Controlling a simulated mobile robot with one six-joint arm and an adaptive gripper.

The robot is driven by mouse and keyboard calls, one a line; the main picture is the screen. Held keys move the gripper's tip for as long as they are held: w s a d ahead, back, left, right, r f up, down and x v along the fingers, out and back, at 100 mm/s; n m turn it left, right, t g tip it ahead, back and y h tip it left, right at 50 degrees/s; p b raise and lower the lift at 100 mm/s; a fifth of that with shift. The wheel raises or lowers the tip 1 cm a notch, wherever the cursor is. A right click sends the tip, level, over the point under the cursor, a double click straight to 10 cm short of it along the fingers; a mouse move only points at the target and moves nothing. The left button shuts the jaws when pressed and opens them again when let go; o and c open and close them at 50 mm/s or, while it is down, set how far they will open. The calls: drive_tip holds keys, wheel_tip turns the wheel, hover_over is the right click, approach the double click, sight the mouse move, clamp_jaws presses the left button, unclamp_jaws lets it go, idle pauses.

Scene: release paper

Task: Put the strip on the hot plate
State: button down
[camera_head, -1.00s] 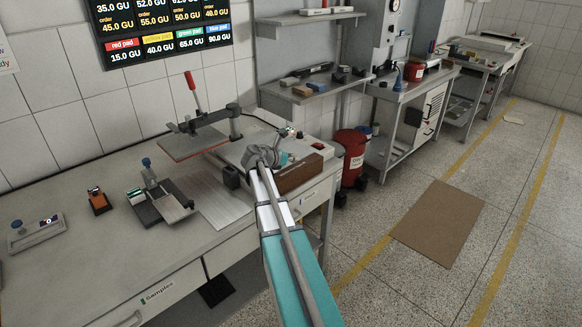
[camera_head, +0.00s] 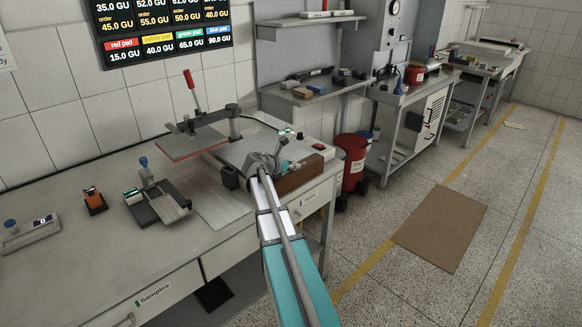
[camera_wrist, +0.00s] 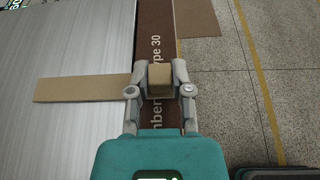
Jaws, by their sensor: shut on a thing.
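A tan strip (camera_wrist: 80,88) shows in the wrist view, stretching left from my gripper (camera_wrist: 159,70) over a brushed grey metal surface (camera_wrist: 60,130). A tan piece of the same colour sits between the two fingers, and they are shut on it; the left finger hides where it joins the strip. In the head view my gripper (camera_head: 266,160) is over the bench's right side, and the strip cannot be made out.
A brown block with lettering (camera_head: 302,176) lies by the bench's right edge, just under my gripper in the wrist view. A press with a red handle (camera_head: 191,82) stands behind left. A small clamp device (camera_head: 160,203) is further left.

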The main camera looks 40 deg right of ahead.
drive_tip(key=shift+f, duration=0.15)
drive_tip(key=c, duration=0.5)
unclamp_jaws()
drive_tip(key=shift+c, duration=0.2)
drive_tip(key=shift+r, duration=0.25)
drive_tip(key=p+v, duration=0.4)
drive_tip(key=v, duration=0.8)
drive_tip(key=shift+f+p, duration=0.15)
drive_tip(key=shift+p, duration=0.15)
